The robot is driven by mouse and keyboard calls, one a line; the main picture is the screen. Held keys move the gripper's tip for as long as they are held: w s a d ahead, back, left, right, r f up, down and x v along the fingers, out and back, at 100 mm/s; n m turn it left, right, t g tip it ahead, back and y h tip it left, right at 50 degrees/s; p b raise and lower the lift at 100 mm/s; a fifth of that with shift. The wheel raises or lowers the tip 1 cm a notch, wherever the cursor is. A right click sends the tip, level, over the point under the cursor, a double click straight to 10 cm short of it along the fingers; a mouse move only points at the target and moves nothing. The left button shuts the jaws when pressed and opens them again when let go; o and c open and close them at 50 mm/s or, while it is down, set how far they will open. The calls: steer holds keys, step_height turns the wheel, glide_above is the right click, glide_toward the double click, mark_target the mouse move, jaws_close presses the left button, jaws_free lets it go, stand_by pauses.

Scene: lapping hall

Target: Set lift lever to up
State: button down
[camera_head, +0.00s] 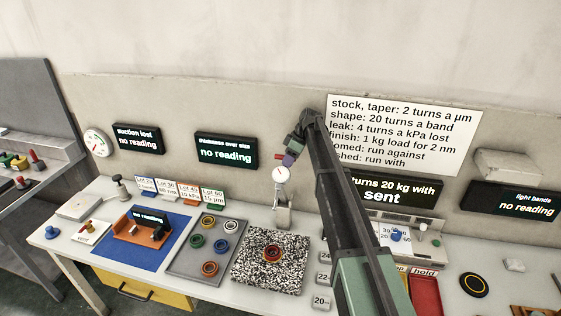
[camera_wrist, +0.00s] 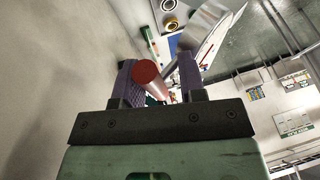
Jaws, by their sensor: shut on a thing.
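The lift lever (camera_head: 279,157) is a short red-ended rod beside the top of a white dial gauge (camera_head: 280,174) on a metal stand (camera_head: 283,215). My gripper (camera_head: 288,160) is at the lever, above the dial. In the wrist view the lever's round red end (camera_wrist: 146,71) shows between the two purple fingers of my gripper (camera_wrist: 157,78), which are shut on it. The gauge (camera_wrist: 218,40) shows edge-on behind the right finger. My arm passes in front of the wall sign and bench at the right of the dial.
A speckled block (camera_head: 250,282) with a red-brown ring lies below the stand. A grey tray (camera_head: 190,267) of coloured rings and a blue mat (camera_head: 122,254) lie to the left. Lot cards (camera_head: 187,190) stand behind. Displays hang on the wall close behind my gripper.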

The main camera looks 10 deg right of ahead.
steer(key=shift+w+d+f, duration=0.15)
steer(key=shift+f, duration=0.05)
steer(key=c, duration=1.1)
jaws_free()
steer(key=shift+o, duration=0.4)
steer(key=shift+w+f, duration=0.1)
steer(key=shift+d+r+p, duration=0.1)
steer(key=shift+r+p, duration=0.3)
steer(key=p+v, duration=0.9)
steer(key=v, duration=0.1)
steer(key=shift+r+p, duration=0.15)
steer(key=shift+p, duration=0.25)
